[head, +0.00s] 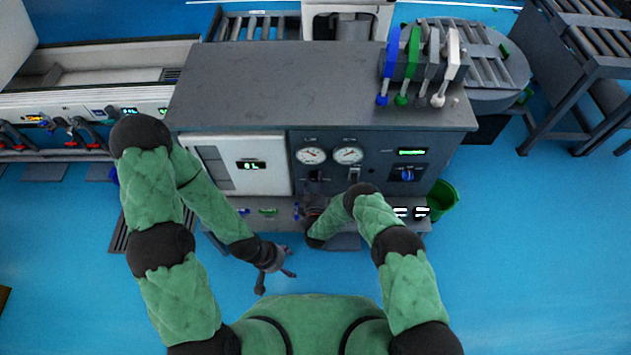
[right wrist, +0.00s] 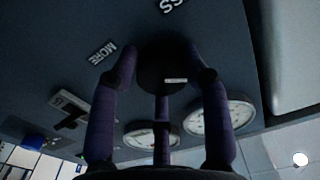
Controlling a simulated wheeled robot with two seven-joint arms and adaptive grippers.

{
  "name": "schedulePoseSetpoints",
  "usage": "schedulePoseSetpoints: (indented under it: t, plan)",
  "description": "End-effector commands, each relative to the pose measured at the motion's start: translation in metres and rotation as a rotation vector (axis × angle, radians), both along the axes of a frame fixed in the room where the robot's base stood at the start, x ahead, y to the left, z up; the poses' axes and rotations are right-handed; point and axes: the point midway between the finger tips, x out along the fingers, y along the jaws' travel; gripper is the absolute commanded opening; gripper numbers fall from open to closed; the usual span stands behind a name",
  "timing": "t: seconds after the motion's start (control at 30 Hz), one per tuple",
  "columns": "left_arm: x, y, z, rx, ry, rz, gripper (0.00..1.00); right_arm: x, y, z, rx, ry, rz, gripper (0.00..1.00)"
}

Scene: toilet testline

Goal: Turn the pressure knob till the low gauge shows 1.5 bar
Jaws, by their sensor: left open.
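The dark pressure knob (right wrist: 163,66) is on the grey panel, between MORE and partly cut-off LESS lettering in the right wrist view. In the head view it is a dark spot (head: 316,176) below the left gauge (head: 311,156). The gauge labels and needle readings are too small to tell. My right gripper (right wrist: 165,75) has its fingers around the knob's front, tips close to its sides; whether they touch or grip is unclear. In the head view my right gripper (head: 313,208) is below the knob. My left gripper (head: 275,276) is open and empty, away from the panel.
A second gauge (head: 348,155) sits to the right, with a switch (head: 354,173) below it. A blue knob (head: 407,174) is farther right. A white door with a green display (head: 251,166) is at left.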

Motion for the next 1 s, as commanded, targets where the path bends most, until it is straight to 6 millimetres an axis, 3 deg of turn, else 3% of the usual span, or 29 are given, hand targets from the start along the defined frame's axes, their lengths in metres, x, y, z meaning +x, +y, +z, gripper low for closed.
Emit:
schedulePoseSetpoints:
  t: [0.37, 1.0]
  plan:
    - [0.0, 0.0, -0.003, 0.0, 0.0, 0.0, 0.69, -0.002, 0.001, -0.005, -0.041, 0.01, 0.005, 0.14]
    - [0.0, 0.0, -0.024, 0.0, 0.0, 0.0, 0.69, -0.004, 0.0, -0.007, -0.433, 0.017, 0.006, 0.14]
